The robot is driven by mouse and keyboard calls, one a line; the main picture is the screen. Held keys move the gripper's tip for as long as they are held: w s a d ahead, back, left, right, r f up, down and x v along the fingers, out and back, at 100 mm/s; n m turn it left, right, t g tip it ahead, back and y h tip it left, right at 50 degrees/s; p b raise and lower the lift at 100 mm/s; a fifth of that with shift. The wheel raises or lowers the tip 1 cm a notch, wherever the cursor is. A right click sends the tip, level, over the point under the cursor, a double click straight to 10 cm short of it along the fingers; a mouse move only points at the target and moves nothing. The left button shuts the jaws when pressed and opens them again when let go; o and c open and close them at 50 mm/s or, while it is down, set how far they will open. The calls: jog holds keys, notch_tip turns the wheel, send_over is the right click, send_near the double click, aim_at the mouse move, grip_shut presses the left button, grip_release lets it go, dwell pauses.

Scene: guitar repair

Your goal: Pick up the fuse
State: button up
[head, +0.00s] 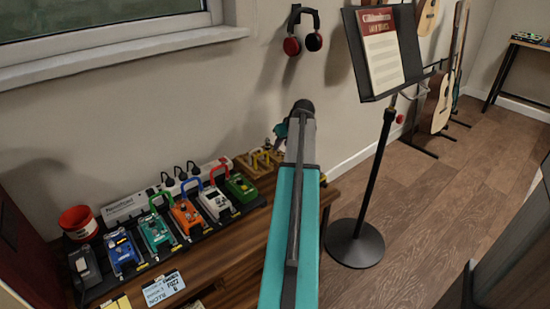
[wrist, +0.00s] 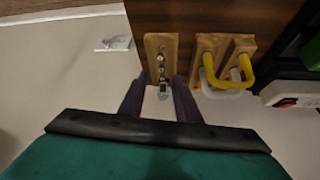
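In the wrist view, a small fuse-like piece (wrist: 163,89) with a shiny metal end shows at the near edge of a narrow wooden block (wrist: 153,48). Small metal parts sit in a row along this block. My gripper (wrist: 161,83) is open, with one dark finger on each side of the piece. I cannot tell whether either finger touches it. In the head view, my gripper (head: 281,131) is over the back right end of the bench, and my own arm hides most of that spot.
A wooden holder (wrist: 204,48) with yellow and white cable loops stands close to the block. A power strip (wrist: 285,93) lies beyond it. The wall is close behind. Several pedals (head: 186,215) fill the bench, and a music stand (head: 374,165) stands to the right.

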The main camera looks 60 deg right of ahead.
aim_at(278, 157)
jog(key=shift+b+x, duration=0.75)
jog(key=shift+x, duration=1.9)
jog(key=shift+a, duration=0.15)
grip_shut()
